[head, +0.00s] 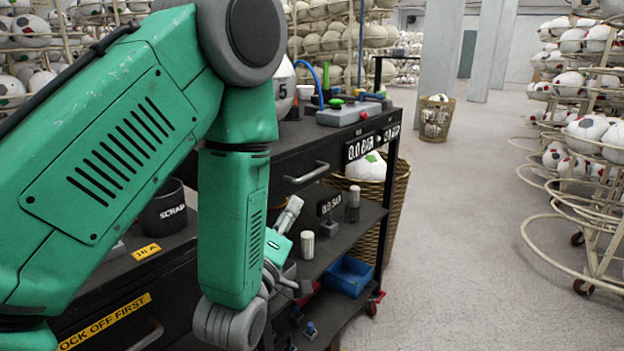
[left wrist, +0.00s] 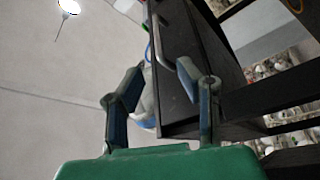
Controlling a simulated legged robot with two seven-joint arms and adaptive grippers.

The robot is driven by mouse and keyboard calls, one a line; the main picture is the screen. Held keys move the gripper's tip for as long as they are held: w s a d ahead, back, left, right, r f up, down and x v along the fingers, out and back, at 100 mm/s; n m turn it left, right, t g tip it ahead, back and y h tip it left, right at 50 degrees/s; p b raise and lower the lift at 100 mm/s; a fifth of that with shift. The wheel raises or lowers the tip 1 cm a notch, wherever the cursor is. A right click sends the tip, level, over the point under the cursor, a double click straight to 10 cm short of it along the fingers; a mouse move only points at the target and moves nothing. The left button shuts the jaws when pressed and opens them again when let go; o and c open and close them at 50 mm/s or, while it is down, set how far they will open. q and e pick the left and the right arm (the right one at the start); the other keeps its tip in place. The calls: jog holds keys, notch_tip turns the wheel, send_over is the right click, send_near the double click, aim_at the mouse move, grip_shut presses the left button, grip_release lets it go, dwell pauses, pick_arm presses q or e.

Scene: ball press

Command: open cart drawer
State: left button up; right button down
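The black cart (head: 335,135) stands left of centre in the head view. Its drawer front (head: 292,196) carries a silver bar handle (head: 307,173) and appears flush with the cart. In the left wrist view the dark drawer front (left wrist: 172,98) and the handle (left wrist: 186,80) show beyond and between my fingers. My left gripper (head: 298,246) is below the handle in the head view, partly hidden by my forearm. Its two fingers stand apart and empty in the left wrist view (left wrist: 168,88). I cannot tell its distance to the handle. My right gripper is not in view.
The cart top carries a grey box (head: 348,114). A wicker basket (head: 398,205) stands behind the cart. Ball racks (head: 590,180) stand at right. The floor between is clear.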

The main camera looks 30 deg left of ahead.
aim_at(310, 176)
pick_arm(q)
jog(key=x, duration=1.1)
jog(key=shift+w+d, duration=0.1)
jog(key=shift+d, duration=0.15)
jog(key=shift+w+a+r, duration=0.2)
jog(key=shift+w+a, duration=0.15)
jog(key=shift+w, duration=0.3)
jog(key=shift+d, duration=0.1)
grip_shut()
